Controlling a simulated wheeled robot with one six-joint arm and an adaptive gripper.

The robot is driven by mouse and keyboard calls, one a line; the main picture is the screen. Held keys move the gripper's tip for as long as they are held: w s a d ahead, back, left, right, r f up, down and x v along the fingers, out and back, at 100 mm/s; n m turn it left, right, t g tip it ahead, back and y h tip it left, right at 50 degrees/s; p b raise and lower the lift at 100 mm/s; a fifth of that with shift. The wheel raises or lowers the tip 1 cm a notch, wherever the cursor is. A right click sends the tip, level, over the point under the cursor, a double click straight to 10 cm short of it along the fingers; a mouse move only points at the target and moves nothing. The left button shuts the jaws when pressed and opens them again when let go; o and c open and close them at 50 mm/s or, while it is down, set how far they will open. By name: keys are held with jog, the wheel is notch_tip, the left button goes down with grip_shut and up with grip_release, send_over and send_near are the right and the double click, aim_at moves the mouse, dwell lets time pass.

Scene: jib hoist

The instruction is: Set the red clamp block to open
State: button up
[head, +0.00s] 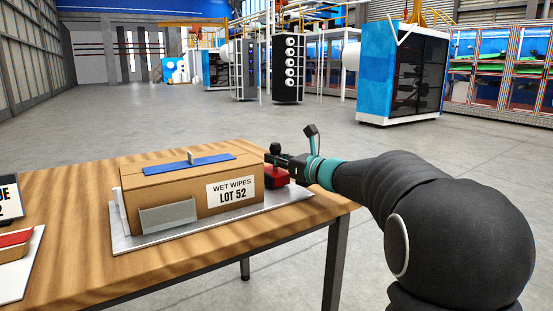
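The red clamp block (277,178) sits on the grey plate (297,194), at the right end of a cardboard box. A dark knob or lever (275,149) stands above the block. My arm reaches in from the right, and my gripper (272,158) is at the top of the block, next to the dark knob. The fingers are small and dark here, and I cannot tell whether they are open, shut or touching the knob. Part of the block's top is hidden behind my gripper.
The cardboard box (165,191), labelled WET WIPES LOT 52, fills most of the plate. A blue strip lies on its top and a grey bracket (168,217) stands at its front. The wooden table (215,262) has bare room in front. A white tray (20,270) is at far left.

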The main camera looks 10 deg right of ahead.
jog(key=o, duration=0.5)
jog(key=shift+w+d, duration=0.15)
jog(key=shift+d, duration=0.3)
jog(key=shift+c, duration=0.2)
jog(key=shift+a, duration=0.2)
jog(key=v, duration=1.2)
